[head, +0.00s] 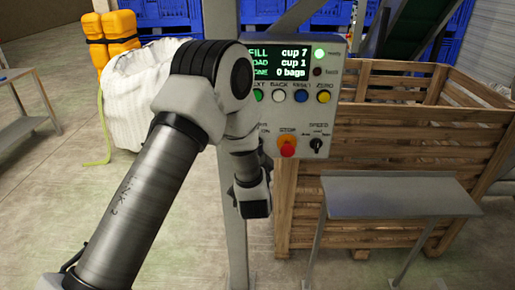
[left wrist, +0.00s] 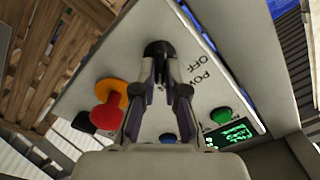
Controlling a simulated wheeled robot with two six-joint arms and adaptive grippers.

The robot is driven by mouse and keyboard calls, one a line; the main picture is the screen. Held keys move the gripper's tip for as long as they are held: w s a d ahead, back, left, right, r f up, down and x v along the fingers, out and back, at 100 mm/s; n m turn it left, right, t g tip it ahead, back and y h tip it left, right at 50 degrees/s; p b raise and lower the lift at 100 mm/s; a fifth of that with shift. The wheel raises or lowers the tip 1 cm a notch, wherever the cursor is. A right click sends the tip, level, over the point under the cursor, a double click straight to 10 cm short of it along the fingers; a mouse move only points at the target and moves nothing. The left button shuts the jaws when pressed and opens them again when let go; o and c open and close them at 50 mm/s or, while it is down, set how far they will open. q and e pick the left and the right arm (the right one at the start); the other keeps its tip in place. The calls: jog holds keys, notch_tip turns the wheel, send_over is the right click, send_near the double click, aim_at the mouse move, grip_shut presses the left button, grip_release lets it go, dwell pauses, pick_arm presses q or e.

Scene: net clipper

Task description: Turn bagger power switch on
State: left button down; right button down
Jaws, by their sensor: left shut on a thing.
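The grey control panel (head: 332,110) stands on a post in the head view. Its screen (head: 276,60) is lit green and reads "cup 7", "cup 1" and "0 bags". In the left wrist view a black knob (left wrist: 158,47), the power switch, sits on the panel beside lettering "OFF" and a partly covered "POW". My left gripper (left wrist: 160,75) is shut on this knob, its fingers on either side. The knob's exact angle is hard to tell. In the head view my left arm covers the switch and the fingers. My right gripper is out of view.
A red stop button (head: 287,147) on an orange base also shows close to my fingers in the left wrist view (left wrist: 107,115). A black speed knob (head: 317,145) and coloured buttons are nearby. A wooden crate (head: 400,170) and grey shelf (head: 395,195) stand right of the post.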

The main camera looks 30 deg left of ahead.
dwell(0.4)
pick_arm(q)
jog(key=c, duration=1.2)
grip_release()
jog(key=shift+d, duration=0.1)
jog(key=shift+s, duration=0.1)
jog(key=v, duration=1.2)
